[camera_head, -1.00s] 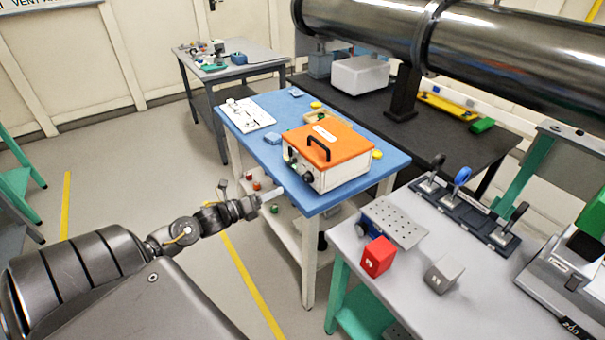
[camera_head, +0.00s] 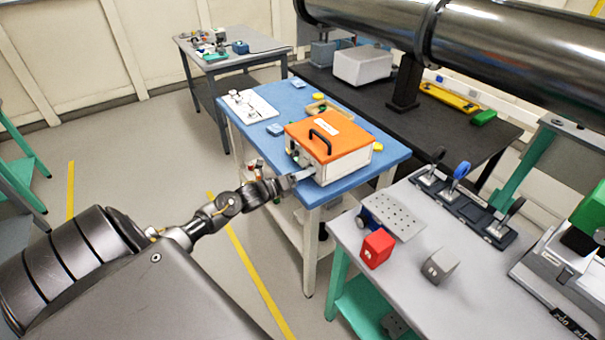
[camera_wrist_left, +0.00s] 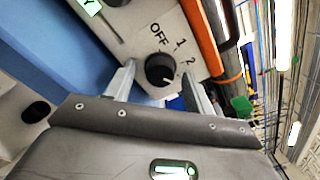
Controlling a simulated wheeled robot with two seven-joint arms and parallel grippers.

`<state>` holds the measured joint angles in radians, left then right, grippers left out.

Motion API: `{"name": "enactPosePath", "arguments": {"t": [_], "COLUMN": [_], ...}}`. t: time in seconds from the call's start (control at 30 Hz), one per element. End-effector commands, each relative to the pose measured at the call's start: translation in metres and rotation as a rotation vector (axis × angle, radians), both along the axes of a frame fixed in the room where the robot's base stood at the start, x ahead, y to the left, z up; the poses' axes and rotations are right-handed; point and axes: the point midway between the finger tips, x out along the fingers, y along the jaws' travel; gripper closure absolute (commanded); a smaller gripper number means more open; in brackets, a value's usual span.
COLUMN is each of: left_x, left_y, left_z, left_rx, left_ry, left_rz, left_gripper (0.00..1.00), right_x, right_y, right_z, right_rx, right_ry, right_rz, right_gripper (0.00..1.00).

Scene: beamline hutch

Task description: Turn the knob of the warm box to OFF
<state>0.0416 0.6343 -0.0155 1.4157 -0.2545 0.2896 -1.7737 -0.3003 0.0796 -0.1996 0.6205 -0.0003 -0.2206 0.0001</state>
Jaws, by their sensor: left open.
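The warm box (camera_head: 352,165) has an orange lid with a black handle and stands on a blue table top. In the left wrist view its black round knob (camera_wrist_left: 159,69) sits on the light front panel, with OFF, 1 and 2 printed around it. A short white mark shows at the knob's edge on the side of the 2; its exact setting is hard to tell. My left gripper (camera_head: 305,174) is at the box's front. In the wrist view my left gripper (camera_wrist_left: 158,72) is open, with one finger on either side of the knob; contact is not clear. My right gripper is out of view.
The blue table top (camera_head: 385,145) also holds a white board (camera_head: 262,112) and small blue and yellow items. At right, a grey bench (camera_head: 450,285) carries a red block (camera_head: 376,248), a grey block (camera_head: 440,265) and a perforated plate (camera_head: 393,214). A dark pipe crosses above.

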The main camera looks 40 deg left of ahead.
Motion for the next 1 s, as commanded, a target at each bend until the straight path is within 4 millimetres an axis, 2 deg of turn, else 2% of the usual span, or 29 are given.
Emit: {"name": "enactPosePath", "arguments": {"t": [0.13,0.47,0.77,1.0], "left_x": [-0.0002,-0.0005,-0.0006,-0.0006], "left_y": [0.0000,0.0002,0.0002,0.0001], "left_z": [-0.0002,-0.0002,-0.0006,-0.0008], "left_rx": [0.000,0.000,-0.036,-0.170], "left_ry": [0.000,0.000,0.012,0.051], "left_rz": [0.000,0.000,0.001,0.001], "left_gripper": [0.48,0.91,0.91,0.91], "right_x": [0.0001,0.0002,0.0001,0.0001], "right_y": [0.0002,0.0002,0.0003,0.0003], "right_z": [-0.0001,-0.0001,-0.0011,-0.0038], "right_rx": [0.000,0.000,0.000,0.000], "right_ry": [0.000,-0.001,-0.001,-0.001], "right_rz": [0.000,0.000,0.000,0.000], "right_gripper": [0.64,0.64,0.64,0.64]}}
